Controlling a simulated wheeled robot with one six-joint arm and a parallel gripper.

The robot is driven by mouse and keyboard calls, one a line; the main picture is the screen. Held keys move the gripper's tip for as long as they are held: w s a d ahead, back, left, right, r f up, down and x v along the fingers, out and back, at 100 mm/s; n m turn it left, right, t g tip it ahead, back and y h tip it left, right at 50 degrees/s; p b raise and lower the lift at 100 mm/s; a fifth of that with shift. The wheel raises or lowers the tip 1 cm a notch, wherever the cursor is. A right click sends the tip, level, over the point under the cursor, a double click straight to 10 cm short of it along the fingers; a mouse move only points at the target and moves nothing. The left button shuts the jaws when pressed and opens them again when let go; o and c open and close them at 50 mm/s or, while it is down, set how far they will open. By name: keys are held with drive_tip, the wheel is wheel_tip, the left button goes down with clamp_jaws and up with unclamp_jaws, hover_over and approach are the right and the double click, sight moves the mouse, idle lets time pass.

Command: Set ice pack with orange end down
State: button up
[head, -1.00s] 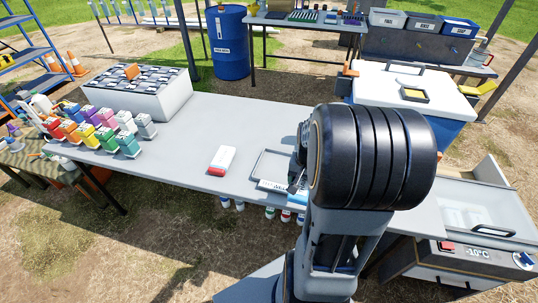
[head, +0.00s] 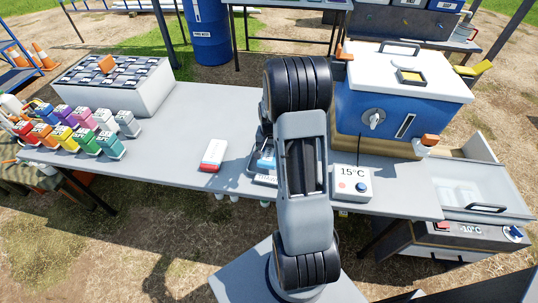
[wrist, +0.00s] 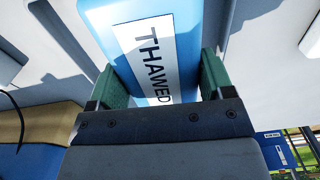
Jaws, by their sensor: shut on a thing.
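My gripper (wrist: 163,75) is shut on a blue ice pack (wrist: 187,45) with a white label reading THAWED, between its green finger pads. No orange end of this pack shows; its far end is out of the wrist view. In the head view, part of the blue pack (head: 266,162) shows beside my arm, low over the table (head: 180,150); I cannot tell whether it touches.
A blue cooler with a white lid (head: 360,105) and a 15°C display box (head: 351,184) stand on the right. Several coloured bottles (head: 86,141) and a white rack box (head: 140,95) stand on the left. The table between the rack box and my arm is mostly clear.

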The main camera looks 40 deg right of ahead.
sight(269, 155)
drive_tip(key=shift+w+f, duration=0.55)
drive_tip(key=shift+f, duration=0.1)
drive_tip(key=shift+w+d+f, duration=0.1)
drive_tip(key=shift+f, duration=1.5)
drive_tip(key=shift+f, duration=0.1)
drive_tip(key=shift+f, duration=0.15)
drive_tip(key=o, duration=1.1)
